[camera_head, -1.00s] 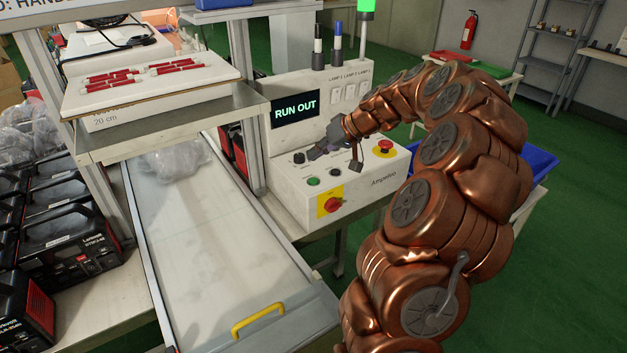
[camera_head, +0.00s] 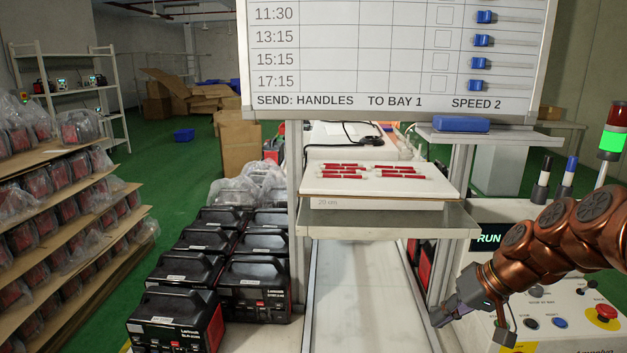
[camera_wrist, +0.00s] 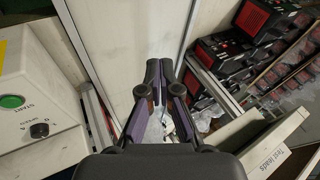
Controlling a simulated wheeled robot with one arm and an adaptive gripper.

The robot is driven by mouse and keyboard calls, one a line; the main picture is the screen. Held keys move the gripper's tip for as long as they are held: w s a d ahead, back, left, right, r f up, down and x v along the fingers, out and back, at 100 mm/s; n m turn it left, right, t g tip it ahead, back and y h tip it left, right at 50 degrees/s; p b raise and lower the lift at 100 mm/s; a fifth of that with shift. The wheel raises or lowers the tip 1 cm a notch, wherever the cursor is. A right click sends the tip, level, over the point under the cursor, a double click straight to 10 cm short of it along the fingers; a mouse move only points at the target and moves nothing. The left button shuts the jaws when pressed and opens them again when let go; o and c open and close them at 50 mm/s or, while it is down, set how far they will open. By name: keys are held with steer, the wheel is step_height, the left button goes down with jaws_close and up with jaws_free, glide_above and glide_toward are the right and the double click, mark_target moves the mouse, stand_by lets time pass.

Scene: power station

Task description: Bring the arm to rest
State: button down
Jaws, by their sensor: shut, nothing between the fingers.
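My gripper (camera_head: 446,316) is at the lower right of the head view, at the end of my copper-coloured arm. It hangs between the white chute (camera_head: 360,290) and the control box (camera_head: 573,300). In the wrist view the two dark fingers (camera_wrist: 161,70) point away with their tips together and hold nothing. The white chute surface (camera_wrist: 130,35) lies beyond them. My arm is bent and raised across the control box.
A red button (camera_head: 605,312) sits on the control box; a green START button (camera_wrist: 12,101) shows in the wrist view. A shelf with red-marked parts (camera_head: 370,186) and a whiteboard (camera_head: 390,60) stand above the chute. Black cases (camera_head: 180,318) crowd its left. Green floor (camera_head: 165,225) is open further left.

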steer(key=s+a+g+h+p, duration=0.1)
steer(key=s+a+g+h, duration=0.15)
steer(key=s+a, duration=0.75)
steer(key=s+d+f+g+h, duration=0.1)
steer(key=s, duration=0.8)
steer(key=s+d+f+g+h+p, duration=0.1)
steer(key=s+d+f+h, duration=0.1)
steer(key=s, duration=0.7)
steer(key=shift+s+d+f, duration=0.15)
steer(key=shift+s+d, duration=0.05)
steer(key=shift+s, duration=0.05)
steer(key=shift+g, duration=0.25)
